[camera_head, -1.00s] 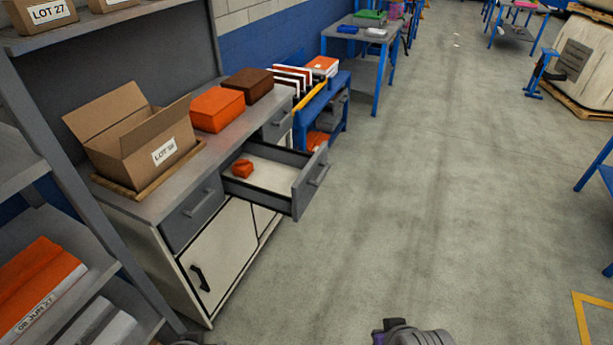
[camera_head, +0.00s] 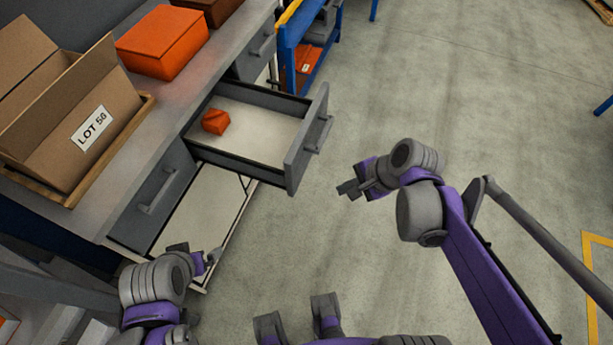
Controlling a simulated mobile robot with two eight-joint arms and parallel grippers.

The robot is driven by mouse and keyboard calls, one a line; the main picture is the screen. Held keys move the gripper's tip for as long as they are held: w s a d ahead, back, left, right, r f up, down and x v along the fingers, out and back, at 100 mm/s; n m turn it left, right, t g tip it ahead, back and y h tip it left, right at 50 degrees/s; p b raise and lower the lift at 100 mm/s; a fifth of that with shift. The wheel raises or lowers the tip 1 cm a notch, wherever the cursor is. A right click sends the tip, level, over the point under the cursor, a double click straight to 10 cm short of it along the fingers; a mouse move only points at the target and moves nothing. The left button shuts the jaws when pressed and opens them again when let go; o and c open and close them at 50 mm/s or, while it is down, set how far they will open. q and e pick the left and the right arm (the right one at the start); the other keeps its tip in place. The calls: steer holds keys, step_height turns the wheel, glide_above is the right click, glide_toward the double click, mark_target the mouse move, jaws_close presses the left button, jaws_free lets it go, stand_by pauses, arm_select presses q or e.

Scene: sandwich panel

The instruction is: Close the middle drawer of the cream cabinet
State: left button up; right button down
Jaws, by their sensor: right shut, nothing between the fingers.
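The cream cabinet (camera_head: 205,215) stands at the left with a grey top and grey drawer fronts. Its middle drawer (camera_head: 309,140) is pulled well out over the floor, with a bar handle (camera_head: 318,134) on its front. A small orange object (camera_head: 216,121) lies inside it. My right gripper (camera_head: 347,189) is shut and empty, a little right of and below the drawer front, apart from it. My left gripper (camera_head: 212,258) is low in front of the cabinet's near door. Its fingers are small in view, and I cannot tell whether they are open.
The near drawer (camera_head: 155,195) and the far drawer (camera_head: 258,50) are shut. An open carton (camera_head: 75,110) on a wooden tray and an orange box (camera_head: 163,42) stand on the top. A blue rack (camera_head: 290,50) stands beyond.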

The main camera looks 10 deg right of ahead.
steer(key=w+d+f+m+y+b, duration=0.3)
steer(key=w+m, duration=0.2)
steer(key=m, duration=0.3)
steer(key=m+t+b, duration=0.1)
steer(key=m+b, duration=0.1)
glide_toward(299, 173)
step_height(299, 173, down, 4)
steer(key=a, duration=0.1)
steer(key=w+a, duration=0.1)
steer(key=shift+w+a, duration=0.3)
steer(key=shift+a, duration=0.05)
arm_select(q)
step_height(299, 173, down, 6)
steer(key=shift+s, duration=0.35)
arm_select(e)
steer(key=shift+w+a, duration=0.25)
steer(key=shift+a, duration=0.1)
arm_select(q)
steer(key=shift+d+f, duration=0.1)
